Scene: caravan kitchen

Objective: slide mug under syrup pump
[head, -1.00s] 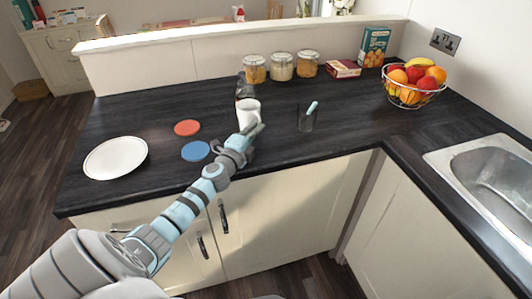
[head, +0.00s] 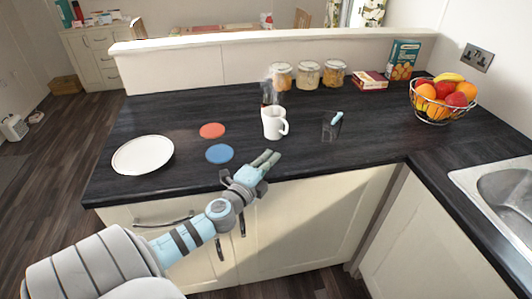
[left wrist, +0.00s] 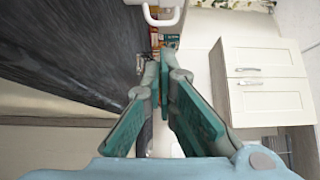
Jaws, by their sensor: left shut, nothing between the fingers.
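The white mug (head: 272,124) stands upright on the dark worktop, its handle to the right. A dark bottle with a clear, blurry top, seemingly the syrup pump (head: 266,92), stands just behind it. The mug hides the bottle's lower part, and I cannot tell whether the spout is over the mug. My left gripper (head: 269,159) is shut and empty near the worktop's front edge, in front of the mug and apart from it. In the left wrist view, the fingertips (left wrist: 169,52) are together and part of the mug (left wrist: 163,14) shows at the top edge. My right gripper is not in view.
A glass (head: 331,126) with a light-blue item stands right of the mug. Red (head: 212,130) and blue (head: 219,153) discs and a white plate (head: 143,155) lie to the left. Jars (head: 308,75), boxes and a fruit basket (head: 443,100) stand behind and right.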

